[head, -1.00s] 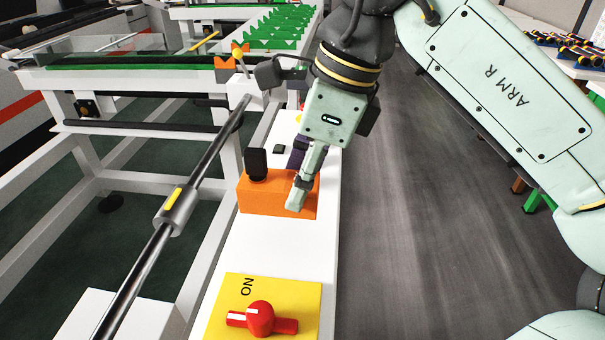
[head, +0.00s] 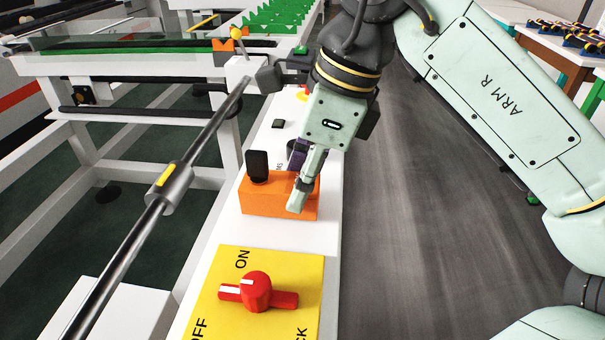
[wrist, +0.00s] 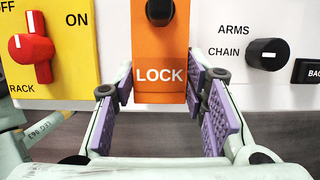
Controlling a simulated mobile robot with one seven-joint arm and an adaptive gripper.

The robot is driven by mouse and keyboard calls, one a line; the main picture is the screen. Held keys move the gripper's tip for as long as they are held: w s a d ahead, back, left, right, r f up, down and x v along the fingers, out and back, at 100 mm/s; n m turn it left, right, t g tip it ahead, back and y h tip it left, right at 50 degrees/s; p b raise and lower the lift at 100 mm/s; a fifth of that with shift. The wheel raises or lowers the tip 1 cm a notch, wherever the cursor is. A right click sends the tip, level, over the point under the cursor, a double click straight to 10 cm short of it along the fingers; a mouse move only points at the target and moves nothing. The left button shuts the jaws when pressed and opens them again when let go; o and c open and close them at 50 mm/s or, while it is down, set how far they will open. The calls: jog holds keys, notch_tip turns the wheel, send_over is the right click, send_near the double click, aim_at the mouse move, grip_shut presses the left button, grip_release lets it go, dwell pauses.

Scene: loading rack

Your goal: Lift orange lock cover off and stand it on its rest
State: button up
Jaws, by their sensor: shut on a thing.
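The orange lock cover (head: 262,205) sits on the white console, with a black knob (head: 257,166) standing up from its top. The wrist view shows the cover (wrist: 160,50) with the word LOCK on it. My gripper (head: 298,192) reaches down to the right part of the cover. In the wrist view its purple-padded fingers (wrist: 160,92) stand on either side of the cover's LOCK end, shut on it. The cover rests flat on the panel, with no visible gap below. I cannot make out its rest.
A red switch (head: 258,292) on a yellow plate stands nearer on the console. A black ARMS/CHAIN knob (wrist: 267,54) is beside the cover. A steel bar (head: 150,225) runs along the left. Open floor (head: 410,230) lies to the right.

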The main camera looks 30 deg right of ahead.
jog(key=shift+f, duration=0.25)
jog(key=o, duration=1.4)
jog(key=shift+v, duration=3.75)
